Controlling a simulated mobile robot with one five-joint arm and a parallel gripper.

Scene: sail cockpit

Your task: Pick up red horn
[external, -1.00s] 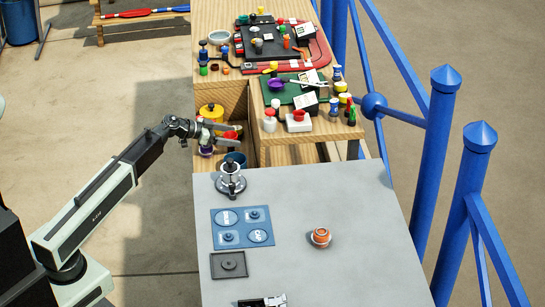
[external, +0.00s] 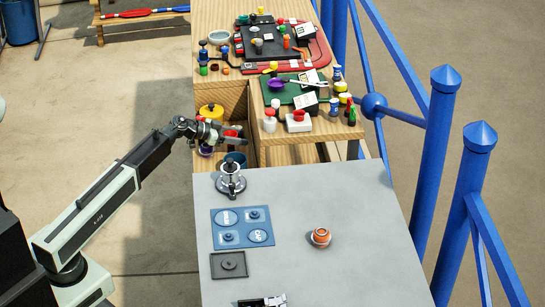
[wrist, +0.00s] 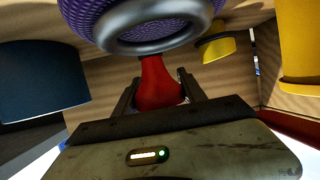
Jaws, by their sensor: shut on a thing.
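The red horn (wrist: 158,82) is between the two dark fingers of my gripper (wrist: 157,90) in the wrist view, with its narrow end pointing away from the palm. Its far end is partly hidden behind a purple round thing with a grey ring. In the external view my gripper (external: 234,138) is at the open wooden compartment on the left of the counter. The horn shows there as a small red patch (external: 231,133) at the fingers. My gripper is shut on the horn. I cannot tell whether the horn still touches the compartment.
The purple thing (wrist: 145,22) is very close in front of my gripper. A dark blue container (wrist: 40,80) is left and a yellow one (wrist: 305,45) right. A pump-like stand (external: 231,180) is on the grey table just below the compartment.

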